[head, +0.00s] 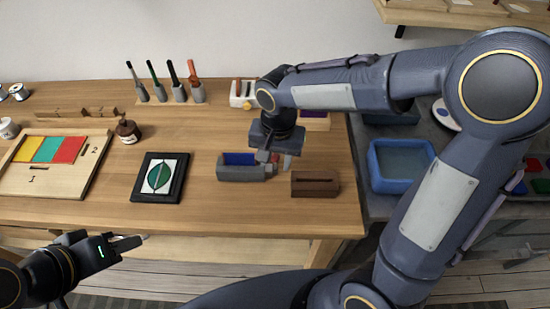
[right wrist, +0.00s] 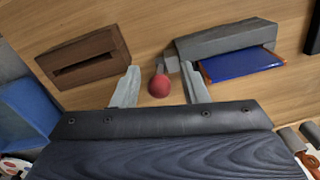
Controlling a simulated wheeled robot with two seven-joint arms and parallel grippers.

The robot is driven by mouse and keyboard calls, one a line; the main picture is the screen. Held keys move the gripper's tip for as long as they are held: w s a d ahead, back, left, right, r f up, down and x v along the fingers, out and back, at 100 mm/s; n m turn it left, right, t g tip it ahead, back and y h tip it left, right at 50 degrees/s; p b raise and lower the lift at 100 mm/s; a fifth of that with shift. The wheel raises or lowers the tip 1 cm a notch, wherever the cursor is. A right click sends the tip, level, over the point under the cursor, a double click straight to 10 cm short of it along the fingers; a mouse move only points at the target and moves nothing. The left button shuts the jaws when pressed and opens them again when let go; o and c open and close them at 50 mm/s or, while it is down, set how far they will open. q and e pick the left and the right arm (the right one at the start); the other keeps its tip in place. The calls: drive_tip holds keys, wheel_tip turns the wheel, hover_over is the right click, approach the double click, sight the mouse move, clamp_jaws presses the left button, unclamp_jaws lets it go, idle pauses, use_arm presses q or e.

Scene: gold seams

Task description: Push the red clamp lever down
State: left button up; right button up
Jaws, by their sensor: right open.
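The red clamp lever (right wrist: 158,86) shows as a round red knob in the right wrist view, beside the end of a grey clamp (right wrist: 215,42). A blue piece (right wrist: 240,64) with an orange edge sits along the clamp. My left gripper (head: 130,243) is low at the left, off the table's front edge.
A brown slotted block (head: 315,184) stands right of the clamp. A black-framed plate (head: 160,178) lies to its left. Tools stand in a holder (head: 165,96) at the back. A blue tray (head: 400,165) is on the right-hand surface. Bare wood lies between.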

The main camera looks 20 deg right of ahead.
drive_tip(key=shift+f, duration=0.25)
clamp_jaws()
